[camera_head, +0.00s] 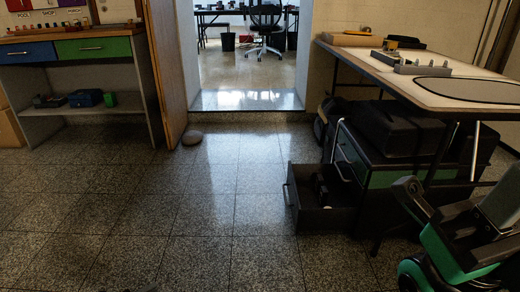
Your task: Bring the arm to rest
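My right arm (450,245), green and black with a grey part, shows at the lower right corner, in front of the workbench. A dark, narrow end piece of it sticks up beside the bench's lower part. I cannot make out two separate fingertips on it or anything held. My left gripper is not in view. Only a small dark sliver shows at the bottom edge, left of the middle, and I cannot tell what it is.
A drawer (323,217) stands open low under the workbench (435,88), with dark items inside. A bench with blue and green drawers (93,48) is at left. The middle floor is clear.

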